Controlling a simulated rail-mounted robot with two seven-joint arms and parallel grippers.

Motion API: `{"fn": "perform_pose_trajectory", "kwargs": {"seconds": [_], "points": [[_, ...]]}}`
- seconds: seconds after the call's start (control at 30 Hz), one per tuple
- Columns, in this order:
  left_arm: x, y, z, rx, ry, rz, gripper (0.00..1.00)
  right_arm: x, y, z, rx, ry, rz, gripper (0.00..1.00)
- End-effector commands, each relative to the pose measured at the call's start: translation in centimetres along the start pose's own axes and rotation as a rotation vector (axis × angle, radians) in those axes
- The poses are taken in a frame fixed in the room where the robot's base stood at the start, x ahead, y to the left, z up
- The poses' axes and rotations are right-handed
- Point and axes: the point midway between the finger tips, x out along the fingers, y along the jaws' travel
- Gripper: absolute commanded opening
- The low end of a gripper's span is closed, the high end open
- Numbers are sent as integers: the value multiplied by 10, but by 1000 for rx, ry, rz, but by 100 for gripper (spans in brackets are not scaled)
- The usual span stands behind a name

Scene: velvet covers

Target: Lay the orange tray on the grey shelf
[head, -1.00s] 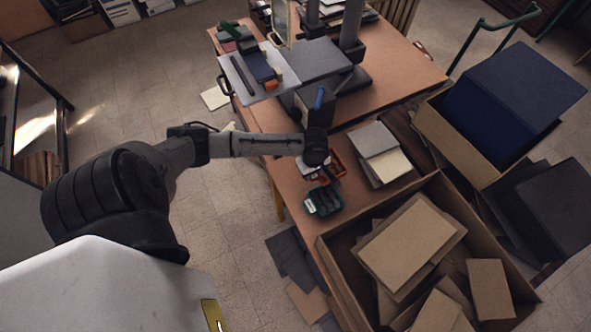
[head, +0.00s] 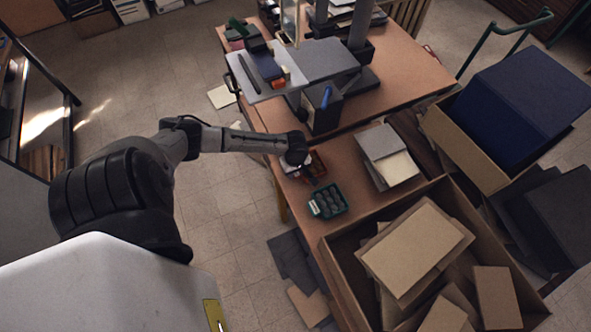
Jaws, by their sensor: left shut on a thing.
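The orange tray (head: 319,162) is small and red-orange, near the left edge of the table, and it holds pale items. My left gripper (head: 301,172) is shut on it, seen from above; the dark wrist hides the fingers and much of the tray. I cannot tell how far the tray is off the table. The grey shelf (head: 326,61) is a raised flat surface farther back, continuing into a paler part at its left. The tray is in front of the shelf, apart from it. My right gripper is not in view.
A green tray (head: 342,206) with dark round pieces sits just in front of the orange tray. Dark and orange items (head: 264,66) lie on the pale part. A dark box with a blue item (head: 325,98) stands below the shelf. Boards (head: 387,157) lie right; a large carton (head: 345,280) is in front.

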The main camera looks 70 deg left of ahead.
Motion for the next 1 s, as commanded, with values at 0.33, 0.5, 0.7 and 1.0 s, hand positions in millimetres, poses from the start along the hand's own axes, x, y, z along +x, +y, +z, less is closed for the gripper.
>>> {"fn": "perform_pose_trajectory", "kwargs": {"seconds": [0.33, 0.5, 0.7, 1.0], "points": [[2, 0, 1, 1, 0, 1, 9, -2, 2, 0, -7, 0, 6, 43], [6, 0, 0, 1, -1, 0, 37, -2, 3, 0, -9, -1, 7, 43], [6, 0, 0, 1, 0, 0, 56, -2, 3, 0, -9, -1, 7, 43], [6, 0, 0, 1, 0, 0, 62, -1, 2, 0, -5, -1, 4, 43]]}}
